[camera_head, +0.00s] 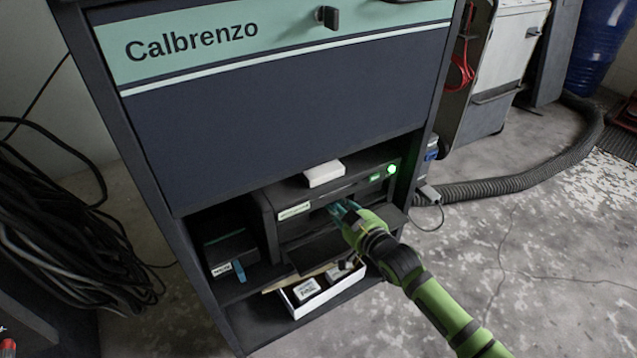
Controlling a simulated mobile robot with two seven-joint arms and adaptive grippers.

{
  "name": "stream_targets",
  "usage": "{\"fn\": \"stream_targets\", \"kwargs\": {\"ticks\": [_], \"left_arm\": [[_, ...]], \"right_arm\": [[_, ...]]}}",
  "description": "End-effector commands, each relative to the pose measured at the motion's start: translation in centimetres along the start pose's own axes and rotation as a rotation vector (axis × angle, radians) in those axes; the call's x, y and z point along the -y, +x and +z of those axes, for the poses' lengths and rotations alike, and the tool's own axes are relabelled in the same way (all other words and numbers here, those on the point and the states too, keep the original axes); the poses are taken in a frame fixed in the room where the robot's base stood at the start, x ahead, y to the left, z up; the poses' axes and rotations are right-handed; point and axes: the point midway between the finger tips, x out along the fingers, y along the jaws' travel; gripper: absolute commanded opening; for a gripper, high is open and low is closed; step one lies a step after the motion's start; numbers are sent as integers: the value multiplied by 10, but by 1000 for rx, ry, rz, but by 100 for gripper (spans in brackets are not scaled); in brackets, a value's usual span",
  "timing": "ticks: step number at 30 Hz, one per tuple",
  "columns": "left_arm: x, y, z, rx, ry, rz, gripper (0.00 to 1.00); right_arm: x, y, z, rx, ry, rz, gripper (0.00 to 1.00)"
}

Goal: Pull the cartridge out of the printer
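The dark printer (290,228) sits on a low shelf of the cabinet, with a lit green button at its upper right and its front flap folded down. My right gripper (340,208) reaches in from the lower right, with its fingertips at the printer's front opening. Teal parts show at the fingertips; I cannot tell whether they are fingers or part of the cartridge. The cartridge itself cannot be made out; the gripper and the dark opening hide that area. Whether the fingers are closed on anything is unclear. My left gripper is not in view.
A white box (323,173) lies on top of the printer. An open white tray (325,291) with small boxes stands below it. A dark box (229,249) is on the shelf at left. Cables (60,235) hang at far left. Open concrete floor lies at right.

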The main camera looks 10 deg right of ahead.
Motion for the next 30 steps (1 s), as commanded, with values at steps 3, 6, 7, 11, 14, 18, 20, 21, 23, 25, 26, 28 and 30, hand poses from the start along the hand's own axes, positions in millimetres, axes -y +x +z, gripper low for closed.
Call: {"fn": "stream_targets", "kwargs": {"ticks": [3,6,7,11,14,18,20,21,23,25,26,28,30], "left_arm": [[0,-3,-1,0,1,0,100],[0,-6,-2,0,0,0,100],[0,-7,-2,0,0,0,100],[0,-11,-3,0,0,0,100],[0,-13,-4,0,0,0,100],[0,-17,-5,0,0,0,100],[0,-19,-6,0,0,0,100],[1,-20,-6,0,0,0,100],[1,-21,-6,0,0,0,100],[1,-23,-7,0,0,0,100],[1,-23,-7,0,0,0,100],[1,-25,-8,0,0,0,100],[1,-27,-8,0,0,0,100]], "right_arm": [[2,-3,-3,-8,2,-5,0],[3,-7,-2,-6,3,-5,0],[3,-8,-2,-6,3,-5,0],[3,-13,1,-3,3,-5,0],[3,-17,2,-3,3,-6,0],[4,-23,3,-1,2,-7,0],[4,-25,4,0,2,-7,0],[4,-27,4,0,2,-7,0],[4,-29,5,0,2,-7,0],[4,-32,6,1,2,-7,0],[4,-33,7,1,2,-7,0],[4,-36,7,1,2,-7,0],[4,-38,8,2,2,-7,0]]}}
